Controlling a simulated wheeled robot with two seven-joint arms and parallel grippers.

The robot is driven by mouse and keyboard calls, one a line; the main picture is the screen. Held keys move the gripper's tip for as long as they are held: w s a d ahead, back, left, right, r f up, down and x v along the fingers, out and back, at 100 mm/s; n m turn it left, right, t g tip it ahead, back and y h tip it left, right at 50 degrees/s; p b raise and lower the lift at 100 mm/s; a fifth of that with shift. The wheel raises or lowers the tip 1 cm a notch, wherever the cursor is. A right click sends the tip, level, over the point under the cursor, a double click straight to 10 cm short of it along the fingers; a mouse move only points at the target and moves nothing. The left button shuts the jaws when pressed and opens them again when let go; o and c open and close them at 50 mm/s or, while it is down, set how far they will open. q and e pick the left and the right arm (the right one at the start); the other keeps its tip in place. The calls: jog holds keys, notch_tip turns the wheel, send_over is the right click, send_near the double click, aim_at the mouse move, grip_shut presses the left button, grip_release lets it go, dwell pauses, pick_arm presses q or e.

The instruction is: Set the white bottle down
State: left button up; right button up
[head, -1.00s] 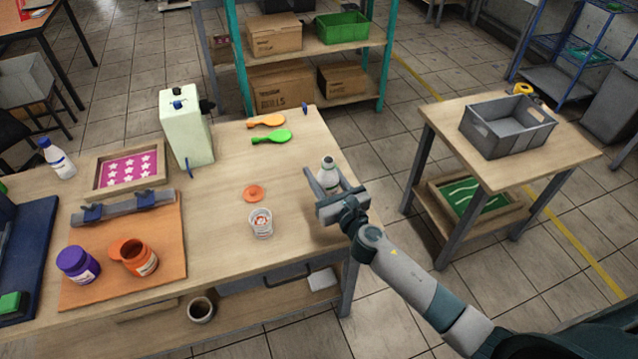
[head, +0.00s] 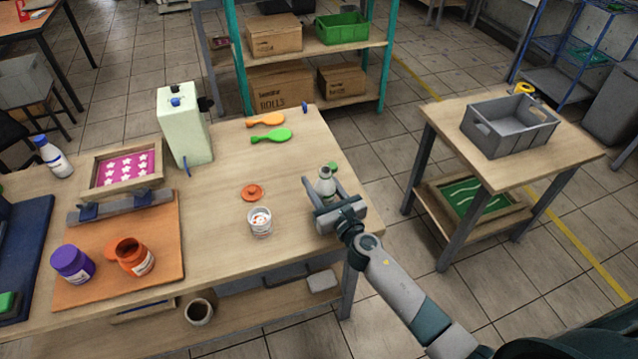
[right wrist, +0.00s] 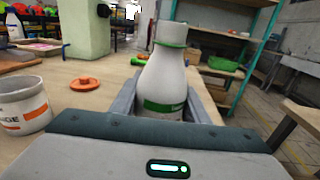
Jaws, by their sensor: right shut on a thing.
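The white bottle (head: 326,184) is upright between the fingers of my right gripper (head: 322,191), at the right end of the wooden table (head: 215,220). In the right wrist view the white bottle (right wrist: 165,75) shows a green ring at its neck and a green label band. My right gripper is shut on it. The bottle's base is hidden by the gripper, so I cannot tell whether it touches the tabletop. My left gripper is out of view.
A white cup (head: 260,222) and an orange lid (head: 252,192) lie left of the bottle. A grey crate (head: 510,128) stands on the side table.

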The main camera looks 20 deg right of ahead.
aim_at(330, 199)
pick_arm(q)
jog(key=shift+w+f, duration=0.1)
pick_arm(e)
jog(key=o, duration=1.2)
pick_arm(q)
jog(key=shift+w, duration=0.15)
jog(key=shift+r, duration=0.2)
pick_arm(e)
jog(key=shift+s+r, duration=0.1)
jog(key=s, duration=0.5)
jog(key=s+d+b, duration=0.1)
jog(key=s, duration=0.1)
jog(key=shift+s+d, duration=0.1)
jog(key=shift+s, duration=0.2)
jog(key=s, duration=0.4)
jog(key=shift+d, duration=0.3)
jog(key=shift+s+b, duration=0.1)
jog(key=shift+b, duration=0.2)
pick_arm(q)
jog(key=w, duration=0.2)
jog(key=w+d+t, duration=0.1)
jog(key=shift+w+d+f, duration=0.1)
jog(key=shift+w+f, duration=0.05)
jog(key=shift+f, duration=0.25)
